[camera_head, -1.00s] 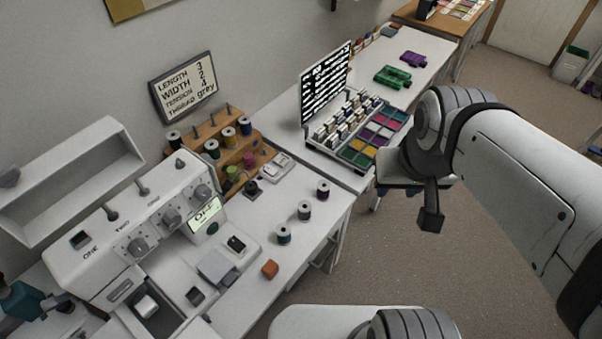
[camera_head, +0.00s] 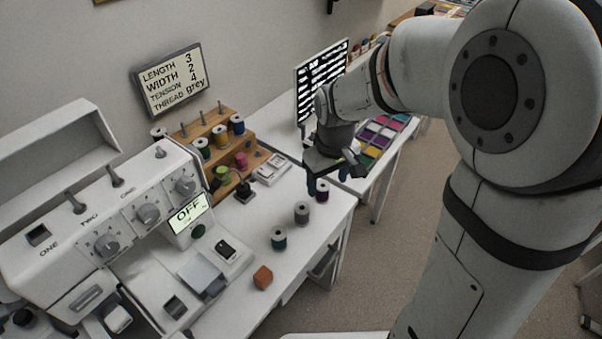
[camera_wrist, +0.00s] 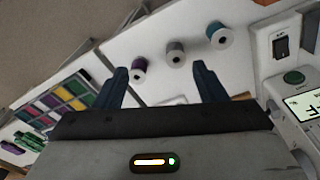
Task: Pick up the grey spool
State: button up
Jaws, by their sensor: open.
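My gripper (camera_head: 334,178) is above the table, up and to the right of the grey spool in the head view. In the wrist view my gripper (camera_wrist: 160,80) is open and empty, its two dark blue fingers apart. There the grey spool (camera_wrist: 175,54) shows beyond the fingers, within the gap between them.
A sewing machine (camera_head: 105,220) fills the left. A sign (camera_head: 172,82) on the wall reads thread grey. The table around the spools is mostly clear.

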jog(key=n+g+b, duration=0.1)
jog(key=n+b, duration=0.1)
jog(key=b, duration=0.1)
send_over(303, 214)
jog(key=w, duration=0.1)
jog(key=f, duration=1.1)
jog(key=shift+d+f, duration=0.15)
jog(key=shift+d, duration=0.25)
jog(key=f, duration=0.5)
jog(key=w+f, duration=0.1)
jog(key=f, duration=0.2)
jog(key=shift+a, duration=0.4)
jog(key=shift+c, duration=0.5)
jog(key=c, duration=1)
jog(key=shift+o, duration=0.2)
